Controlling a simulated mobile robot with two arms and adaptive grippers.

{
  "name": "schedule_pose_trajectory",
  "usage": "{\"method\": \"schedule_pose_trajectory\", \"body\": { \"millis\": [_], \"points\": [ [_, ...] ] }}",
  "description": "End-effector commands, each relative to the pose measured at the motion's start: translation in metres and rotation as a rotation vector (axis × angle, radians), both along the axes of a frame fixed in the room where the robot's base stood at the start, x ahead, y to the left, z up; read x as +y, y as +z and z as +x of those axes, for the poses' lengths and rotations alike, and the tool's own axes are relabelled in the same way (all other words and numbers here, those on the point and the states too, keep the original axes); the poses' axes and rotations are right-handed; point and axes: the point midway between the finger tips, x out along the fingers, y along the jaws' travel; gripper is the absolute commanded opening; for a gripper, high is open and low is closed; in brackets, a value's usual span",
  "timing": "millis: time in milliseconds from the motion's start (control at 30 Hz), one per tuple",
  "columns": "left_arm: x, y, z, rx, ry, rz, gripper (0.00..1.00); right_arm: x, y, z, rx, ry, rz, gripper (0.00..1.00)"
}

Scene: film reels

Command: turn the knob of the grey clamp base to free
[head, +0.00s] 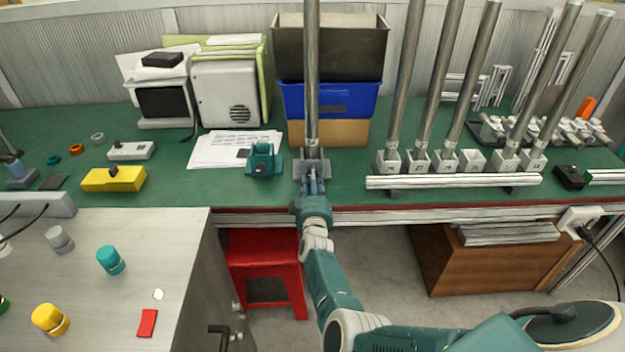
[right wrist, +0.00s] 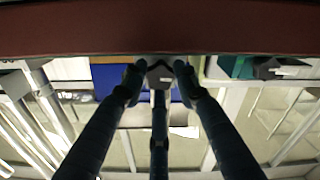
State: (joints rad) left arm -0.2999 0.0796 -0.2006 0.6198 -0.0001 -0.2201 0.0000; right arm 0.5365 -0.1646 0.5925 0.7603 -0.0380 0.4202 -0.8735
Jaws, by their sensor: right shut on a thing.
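The grey clamp base (head: 312,166) stands near the table's front edge, with a tall metal pole (head: 312,75) upright in it. My right gripper (head: 315,186) reaches up from below to the front of this base and is shut on its knob. In the right wrist view the fingers (right wrist: 160,80) close around a small grey piece, the knob (right wrist: 160,71). The fingers hide most of the knob, and its turn position cannot be told. My left gripper is not in view.
A teal clamp base (head: 263,161) stands close on the left. Stacked bins (head: 330,98) are behind the pole. A row of numbered grey blocks with poles (head: 445,161) and a metal rail (head: 455,182) lie to the right. The table edge (head: 400,208) is just below my gripper.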

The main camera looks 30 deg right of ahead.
Motion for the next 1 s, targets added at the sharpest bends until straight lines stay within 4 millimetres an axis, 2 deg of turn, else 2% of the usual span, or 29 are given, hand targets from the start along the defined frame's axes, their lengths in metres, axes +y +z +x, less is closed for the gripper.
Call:
{"method": "schedule_pose_trajectory", "body": {
  "millis": [33, 300, 767, 800, 833, 1000],
  "points": [
    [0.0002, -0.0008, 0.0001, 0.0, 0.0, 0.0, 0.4, 0.0028, -0.0065, -0.0014, 0.02, 0.004, -0.013, 0.04],
    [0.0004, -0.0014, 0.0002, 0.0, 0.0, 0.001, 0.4, 0.0023, -0.007, -0.0019, 0.054, 0.004, -0.081, 0.04],
    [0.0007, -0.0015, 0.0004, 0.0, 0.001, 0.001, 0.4, 0.0012, -0.0085, -0.0028, 0.063, 0.002, -0.093, 0.04],
    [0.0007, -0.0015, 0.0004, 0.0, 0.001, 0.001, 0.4, 0.0012, -0.0086, -0.0029, 0.063, 0.002, -0.093, 0.32],
    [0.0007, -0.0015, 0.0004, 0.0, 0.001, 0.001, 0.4, 0.0012, -0.0086, -0.0029, 0.063, 0.002, -0.093, 0.38],
    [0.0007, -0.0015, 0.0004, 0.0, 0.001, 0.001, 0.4, 0.0006, -0.0071, -0.0025, 0.06, 0.001, -0.093, 0.38]
  ]
}}
